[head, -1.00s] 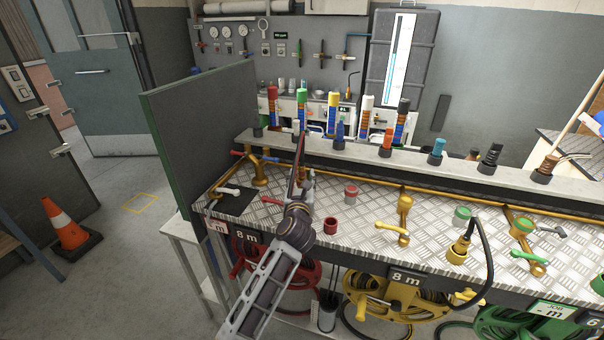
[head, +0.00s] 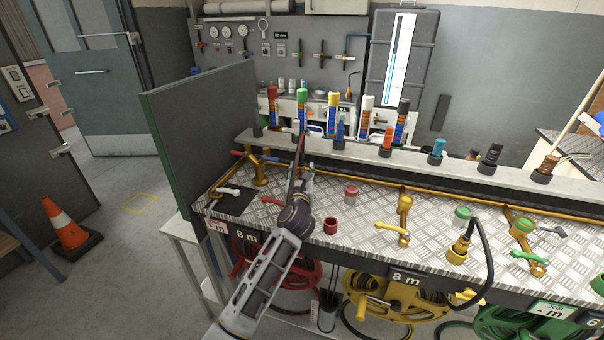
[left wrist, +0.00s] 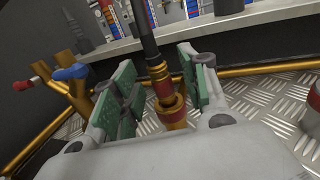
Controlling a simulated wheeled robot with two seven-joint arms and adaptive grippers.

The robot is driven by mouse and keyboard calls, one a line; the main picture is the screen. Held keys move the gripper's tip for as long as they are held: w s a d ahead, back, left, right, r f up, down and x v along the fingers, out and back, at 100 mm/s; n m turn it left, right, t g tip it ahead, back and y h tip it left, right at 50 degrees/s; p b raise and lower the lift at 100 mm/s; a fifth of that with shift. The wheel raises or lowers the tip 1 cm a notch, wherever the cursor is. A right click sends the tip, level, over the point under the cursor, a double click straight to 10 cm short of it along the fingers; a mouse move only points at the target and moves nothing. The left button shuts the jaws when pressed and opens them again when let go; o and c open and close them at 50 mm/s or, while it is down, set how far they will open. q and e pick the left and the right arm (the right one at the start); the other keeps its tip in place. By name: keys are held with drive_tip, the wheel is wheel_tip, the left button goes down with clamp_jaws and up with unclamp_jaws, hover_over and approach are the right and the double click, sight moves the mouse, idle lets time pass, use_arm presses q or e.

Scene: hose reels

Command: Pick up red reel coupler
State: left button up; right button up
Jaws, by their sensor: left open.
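The red reel coupler (left wrist: 162,88) shows in the left wrist view as a brass fitting with a red band, upright below a black hose (left wrist: 147,35). A brass and red piece (left wrist: 172,112) sits directly under it. My left gripper (left wrist: 155,90) is open, with one green-padded finger on each side of the coupler. A gap shows between the left finger and the coupler; I cannot tell whether the right finger touches. In the head view my left gripper (head: 302,185) is over the bench and mostly hides the coupler. My right gripper is not in view.
The tread-plate bench (head: 370,225) holds a red cup (head: 331,226), a red-topped cylinder (head: 351,194) and a yellow-handled brass valve (head: 402,215). A raised grey shelf (head: 380,152) with several coloured nozzles runs behind. A dark partition (head: 205,135) stands at the left end.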

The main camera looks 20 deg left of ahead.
use_arm(q)
drive_tip(key=shift+x, duration=1.05)
drive_tip(key=shift+c, duration=0.4)
clamp_jaws()
